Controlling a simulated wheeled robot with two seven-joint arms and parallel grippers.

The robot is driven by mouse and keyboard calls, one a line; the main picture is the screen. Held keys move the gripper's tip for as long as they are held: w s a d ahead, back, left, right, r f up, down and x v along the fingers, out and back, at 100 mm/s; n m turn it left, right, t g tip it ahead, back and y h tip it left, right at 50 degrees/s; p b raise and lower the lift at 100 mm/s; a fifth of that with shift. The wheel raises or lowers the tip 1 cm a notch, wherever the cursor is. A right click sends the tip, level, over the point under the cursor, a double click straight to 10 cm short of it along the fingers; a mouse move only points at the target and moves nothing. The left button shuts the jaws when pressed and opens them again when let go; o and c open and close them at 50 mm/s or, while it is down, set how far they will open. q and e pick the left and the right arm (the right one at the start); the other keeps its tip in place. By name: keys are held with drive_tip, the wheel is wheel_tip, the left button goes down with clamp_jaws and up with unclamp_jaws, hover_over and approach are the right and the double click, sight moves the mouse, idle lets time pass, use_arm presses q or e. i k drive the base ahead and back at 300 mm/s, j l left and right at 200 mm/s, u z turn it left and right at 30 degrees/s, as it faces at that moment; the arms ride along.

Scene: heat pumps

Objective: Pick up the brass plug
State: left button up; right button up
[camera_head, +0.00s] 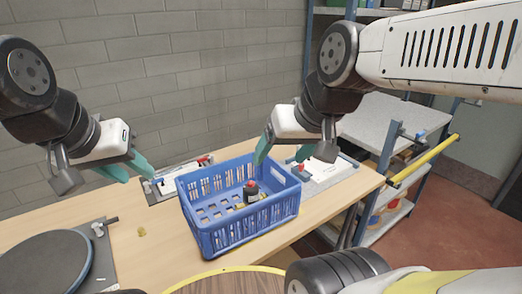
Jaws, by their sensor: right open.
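A small brass-coloured piece (141,231), which looks like the brass plug, lies on the wooden table left of the blue crate. My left gripper (139,177) is above the table, behind and above that piece and clear of it. Its two teal fingers are apart with nothing seen between them. My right gripper (279,160) is over the back right part of the crate, with its teal fingers spread and nothing between them.
The blue crate (241,237) holds a dark bottle with a red part (251,190). A round dark disc (45,264) on a plate is at front left. Trays with tools lie behind the crate. A shelf rack (390,120) stands right.

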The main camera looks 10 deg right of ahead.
sight(141, 233)
drive_tip(key=j+u, duration=0.2)
drive_tip(key=u, duration=0.55)
drive_tip(key=k+j, duration=0.05)
